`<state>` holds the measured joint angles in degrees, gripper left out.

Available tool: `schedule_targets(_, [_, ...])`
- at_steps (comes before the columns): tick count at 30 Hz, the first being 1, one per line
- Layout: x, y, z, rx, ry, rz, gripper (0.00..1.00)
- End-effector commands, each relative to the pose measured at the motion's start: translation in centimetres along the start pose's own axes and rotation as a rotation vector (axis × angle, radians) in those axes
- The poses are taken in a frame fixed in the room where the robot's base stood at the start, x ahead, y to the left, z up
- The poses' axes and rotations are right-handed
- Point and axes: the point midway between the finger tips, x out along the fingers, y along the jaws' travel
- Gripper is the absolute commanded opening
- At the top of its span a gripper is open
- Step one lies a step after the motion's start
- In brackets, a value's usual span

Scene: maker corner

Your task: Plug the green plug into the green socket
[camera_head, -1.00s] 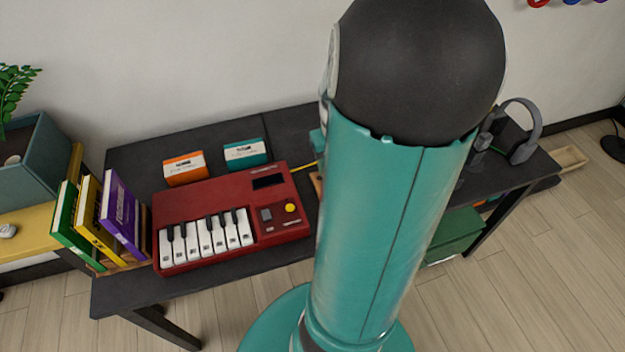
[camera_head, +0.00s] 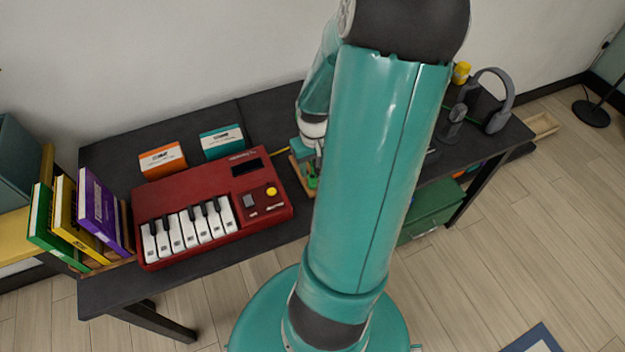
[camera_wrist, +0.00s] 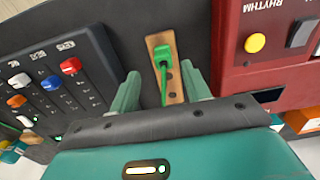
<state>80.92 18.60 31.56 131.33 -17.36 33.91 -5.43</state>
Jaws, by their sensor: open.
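The green plug (camera_wrist: 163,54) sits at the far end of a narrow wooden strip (camera_wrist: 155,41) in the wrist view, with its green cable running back toward my gripper. My gripper (camera_wrist: 160,72) is open and empty, one finger on each side of the strip, with the plug just beyond the fingertips. In the head view the wooden strip (camera_head: 298,172) and a bit of green (camera_head: 312,183) show right of the red keyboard, partly behind my arm. I cannot make out the green socket in any view.
The red keyboard (camera_wrist: 235,68) is close on the right in the wrist view. A dark mixer (camera_wrist: 75,85) with coloured knobs is on the left. Orange (camera_head: 162,161) and teal (camera_head: 222,142) boxes stand behind the keyboard. Headphones (camera_head: 497,115) stand at the table's right end.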

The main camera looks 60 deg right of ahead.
Motion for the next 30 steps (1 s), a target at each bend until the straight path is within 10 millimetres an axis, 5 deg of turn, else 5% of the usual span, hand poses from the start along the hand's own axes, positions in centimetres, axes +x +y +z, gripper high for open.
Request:
schedule_targets(11, [0.4,0.0,0.0,-0.001,0.0,0.0,0.47])
schedule_targets(22, [4.9,-0.6,-0.2,-0.002,-0.001,-0.001,0.47])
schedule_targets(30, [5.5,-0.5,-0.2,0.0,0.0,0.001,0.47])
